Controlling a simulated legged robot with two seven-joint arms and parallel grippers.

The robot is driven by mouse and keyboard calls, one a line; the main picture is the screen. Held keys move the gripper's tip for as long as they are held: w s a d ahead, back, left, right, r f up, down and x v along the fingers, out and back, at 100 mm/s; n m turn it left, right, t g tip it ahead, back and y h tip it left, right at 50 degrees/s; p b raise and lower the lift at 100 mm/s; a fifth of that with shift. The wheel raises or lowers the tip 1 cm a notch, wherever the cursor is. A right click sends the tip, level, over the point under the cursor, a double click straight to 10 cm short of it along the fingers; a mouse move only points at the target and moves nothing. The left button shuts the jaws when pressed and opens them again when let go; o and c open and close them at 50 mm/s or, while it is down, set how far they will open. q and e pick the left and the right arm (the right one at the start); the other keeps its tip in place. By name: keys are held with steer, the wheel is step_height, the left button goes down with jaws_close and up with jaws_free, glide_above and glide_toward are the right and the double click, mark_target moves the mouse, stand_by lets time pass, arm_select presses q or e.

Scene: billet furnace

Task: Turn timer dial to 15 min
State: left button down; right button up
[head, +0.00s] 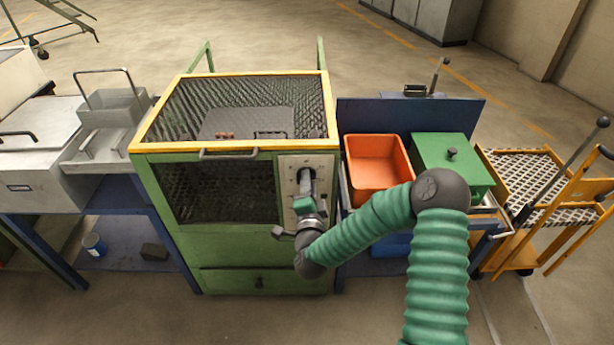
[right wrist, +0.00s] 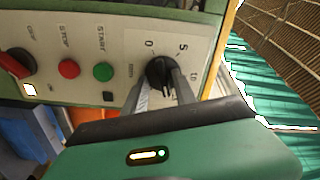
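The black timer dial (right wrist: 160,72) is on the light control panel (right wrist: 118,50) in the right wrist view. Scale marks 0 and 5 and part of a further number show around it. My right gripper (right wrist: 160,85) is at the dial, with one grey finger on each side of it. I cannot tell whether the fingers press on it or stand slightly apart. The fingers partly hide the dial, and its exact setting cannot be read. In the head view my right gripper (head: 306,200) is at the panel on the furnace front and hides the dial. My left gripper is not in view.
A green START button (right wrist: 103,71), a red STOP button (right wrist: 69,69) and a red-and-black OFF switch (right wrist: 15,63) sit beside the dial. The green furnace (head: 236,258) has a mesh cage. An orange bin (head: 378,160) and a green box (head: 445,160) stand right of it.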

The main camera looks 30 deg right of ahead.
steer(key=shift+s+a+r, duration=0.15)
steer(key=shift+a+r, duration=0.1)
steer(key=shift+a, duration=0.15)
steer(key=shift+c, duration=0.2)
steer(key=shift+a, duration=0.15)
steer(key=shift+c, duration=1.2)
jaws_close()
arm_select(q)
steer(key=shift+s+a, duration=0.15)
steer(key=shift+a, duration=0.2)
arm_select(e)
steer(key=shift+d, duration=0.25)
steer(key=shift+n+p, duration=0.7)
steer(key=shift+n, duration=0.4)
steer(key=shift+o, duration=0.4)
jaws_free()
steer(key=shift+d, duration=0.1)
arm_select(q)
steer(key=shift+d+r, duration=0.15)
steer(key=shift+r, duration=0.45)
arm_select(e)
steer(key=shift+o, duration=1)
steer(key=shift+d+f, duration=0.1)
